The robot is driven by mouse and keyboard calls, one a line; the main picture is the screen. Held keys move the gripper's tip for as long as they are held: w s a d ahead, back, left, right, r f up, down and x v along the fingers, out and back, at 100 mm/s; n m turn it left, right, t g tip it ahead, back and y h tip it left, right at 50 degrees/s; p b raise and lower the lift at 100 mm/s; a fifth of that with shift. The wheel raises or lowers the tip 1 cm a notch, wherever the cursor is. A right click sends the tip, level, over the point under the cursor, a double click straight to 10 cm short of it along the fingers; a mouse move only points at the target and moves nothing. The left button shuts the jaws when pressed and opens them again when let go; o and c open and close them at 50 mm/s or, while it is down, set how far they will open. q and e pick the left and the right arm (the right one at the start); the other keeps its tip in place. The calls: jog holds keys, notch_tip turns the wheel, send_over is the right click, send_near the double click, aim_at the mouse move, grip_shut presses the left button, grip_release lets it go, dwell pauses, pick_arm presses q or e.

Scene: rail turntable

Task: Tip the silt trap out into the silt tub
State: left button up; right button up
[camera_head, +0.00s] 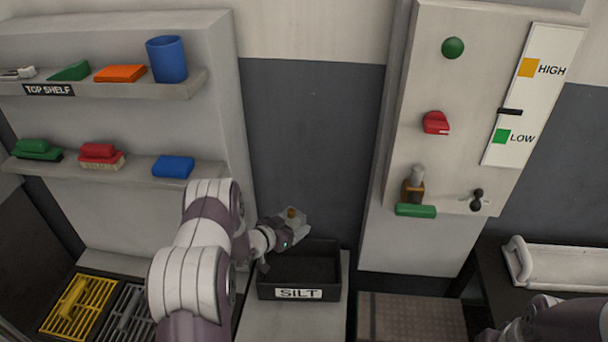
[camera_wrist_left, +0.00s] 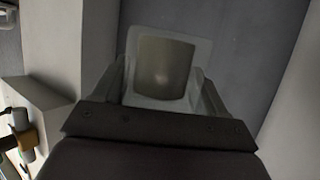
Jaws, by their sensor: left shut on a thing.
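The silt tub (camera_head: 297,293) is a black open box with a white SILT label on its front. It stands on a pale ledge at lower centre in the head view, and its inside looks dark. My left gripper (camera_head: 285,229) is above the tub's back left part, shut on the silt trap (camera_head: 297,218). The trap is a small pale, see-through piece with a brownish round part. In the left wrist view the trap (camera_wrist_left: 165,66) sits between the fingers. I cannot tell how far it is tilted. My right gripper is not in view.
Shelves with brushes, blocks and a blue cup (camera_head: 167,59) stand at left. A panel (camera_head: 465,90) with a red knob (camera_head: 435,122) and HIGH/LOW gauge is at right. Yellow (camera_head: 78,305) and grey grates lie lower left. A white tray (camera_head: 560,264) rests at right.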

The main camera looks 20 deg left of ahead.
pick_arm(q)
jog(key=shift+w+a+r, duration=0.35)
jog(key=shift+a+r, duration=0.1)
jog(key=shift+r, duration=0.15)
jog(key=shift+a+f, duration=0.1)
jog(key=shift+f, duration=0.15)
jog(key=shift+a+f+b, duration=0.1)
jog(key=shift+f+b, duration=0.45)
jog(key=shift+f, duration=0.15)
jog(key=shift+m, duration=0.5)
jog(key=f+b, duration=0.2)
jog(key=f, duration=0.1)
jog(key=f+b, duration=0.1)
jog(key=shift+a+f, duration=0.15)
jog(key=shift+a, duration=0.15)
jog(key=shift+a+y, duration=0.2)
jog(key=shift+y, duration=0.1)
jog(key=shift+s+a+r+m+y, duration=0.1)
jog(key=shift+a+r+m+y, duration=0.15)
jog(key=shift+a+m+y, duration=0.25)
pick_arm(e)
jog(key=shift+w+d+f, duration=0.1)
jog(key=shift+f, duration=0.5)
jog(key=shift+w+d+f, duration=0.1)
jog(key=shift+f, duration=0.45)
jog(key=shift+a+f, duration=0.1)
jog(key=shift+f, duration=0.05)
